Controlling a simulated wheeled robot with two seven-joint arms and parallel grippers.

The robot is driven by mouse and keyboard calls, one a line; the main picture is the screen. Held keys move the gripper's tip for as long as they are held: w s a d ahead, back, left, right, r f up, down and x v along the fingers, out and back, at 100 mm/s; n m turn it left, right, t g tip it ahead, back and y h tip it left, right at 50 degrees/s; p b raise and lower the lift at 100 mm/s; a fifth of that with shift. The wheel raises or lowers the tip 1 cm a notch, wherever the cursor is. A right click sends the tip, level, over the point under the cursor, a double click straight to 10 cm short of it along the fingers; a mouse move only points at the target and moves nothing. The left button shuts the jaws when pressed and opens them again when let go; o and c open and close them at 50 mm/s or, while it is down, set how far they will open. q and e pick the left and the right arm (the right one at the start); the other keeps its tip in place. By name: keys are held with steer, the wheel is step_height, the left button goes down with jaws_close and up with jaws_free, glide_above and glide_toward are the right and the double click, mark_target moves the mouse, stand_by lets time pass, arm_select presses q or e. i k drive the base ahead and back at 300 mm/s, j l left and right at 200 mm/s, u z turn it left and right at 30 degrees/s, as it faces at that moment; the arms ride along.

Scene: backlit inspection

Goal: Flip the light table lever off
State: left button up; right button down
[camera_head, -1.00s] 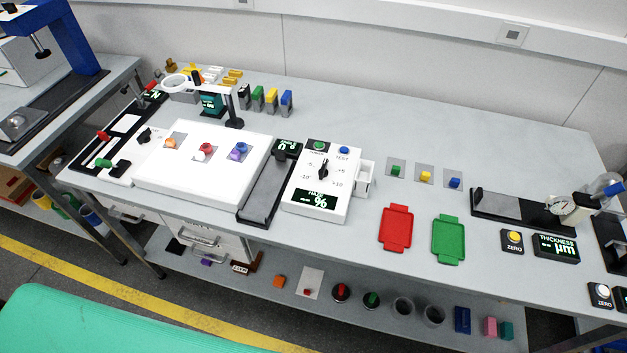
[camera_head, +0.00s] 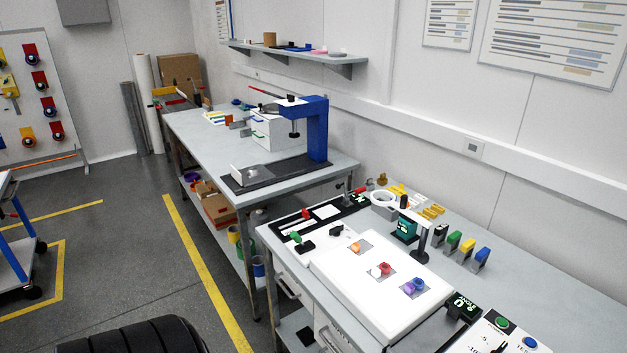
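The light table (camera_head: 345,300) is a glowing white slab at the near end of the right-hand bench. Beyond its left end, a panel with a white plate (camera_head: 322,247) carries a green-tipped lever (camera_head: 296,237) on a black base. A black knob (camera_head: 337,231) stands close by on the panel. A small red-tipped handle (camera_head: 306,213) sits on the black strip behind. I see no label that tells which handle is the light table's lever. Neither of my grippers is in view.
Orange, red and purple pieces (camera_head: 384,269) lie on the light table. A ring magnifier (camera_head: 383,198) on a black stand (camera_head: 421,243) rises behind it. A second bench (camera_head: 205,140) with a blue press (camera_head: 316,130) stands beyond. Open floor (camera_head: 130,250) lies to the left.

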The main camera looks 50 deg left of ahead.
mark_target(294, 234)
steer(key=u, duration=1.65)
